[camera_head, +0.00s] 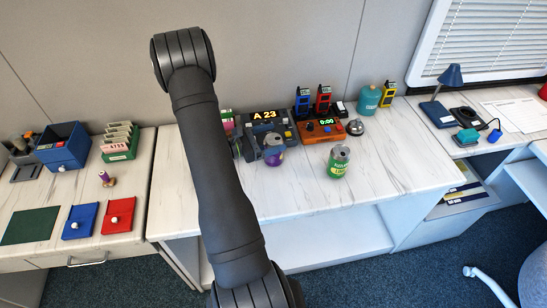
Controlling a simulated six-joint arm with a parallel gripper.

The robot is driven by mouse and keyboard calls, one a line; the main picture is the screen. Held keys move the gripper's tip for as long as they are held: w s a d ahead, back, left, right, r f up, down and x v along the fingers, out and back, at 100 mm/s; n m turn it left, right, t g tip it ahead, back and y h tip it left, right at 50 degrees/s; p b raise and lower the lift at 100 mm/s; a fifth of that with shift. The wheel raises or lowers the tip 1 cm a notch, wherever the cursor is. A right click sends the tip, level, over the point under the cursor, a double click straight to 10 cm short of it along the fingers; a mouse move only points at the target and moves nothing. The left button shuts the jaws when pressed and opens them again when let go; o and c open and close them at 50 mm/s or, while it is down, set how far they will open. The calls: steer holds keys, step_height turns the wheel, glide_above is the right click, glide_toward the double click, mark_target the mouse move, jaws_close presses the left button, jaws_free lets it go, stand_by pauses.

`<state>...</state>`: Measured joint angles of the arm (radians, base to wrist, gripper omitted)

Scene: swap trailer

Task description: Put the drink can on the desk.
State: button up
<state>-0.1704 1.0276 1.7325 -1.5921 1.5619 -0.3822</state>
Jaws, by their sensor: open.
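The drink can (338,163) is green with a yellow band and a silver top. It stands upright on the white marble-patterned counter (400,170) in the middle, right of my arm. To the left is a separate marble-topped surface with a drawer (60,250). At the far right is another pale worktop (490,146) with a blue lamp. I cannot tell for certain which of these is the desk. My arm rises through the middle of the view and hides part of the counter. My gripper cannot be made out.
A purple and yellow rounded object (273,155) stands left of the can. Behind are the "A 23" display (265,117), an orange device (320,130), a bell (355,127) and a teal canister (368,99). The left surface holds a blue bin (62,150) and coloured plates. The counter's right front is clear.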

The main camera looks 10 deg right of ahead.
step_height(320, 180, down, 5)
steer(key=shift+r, duration=0.1)
steer(key=shift+w+d, duration=0.15)
steer(key=shift+d, duration=0.6)
steer(key=shift+w+d, duration=0.1)
steer(key=shift+d, duration=0.6)
steer(key=shift+r, duration=0.1)
steer(key=c, duration=1.4)
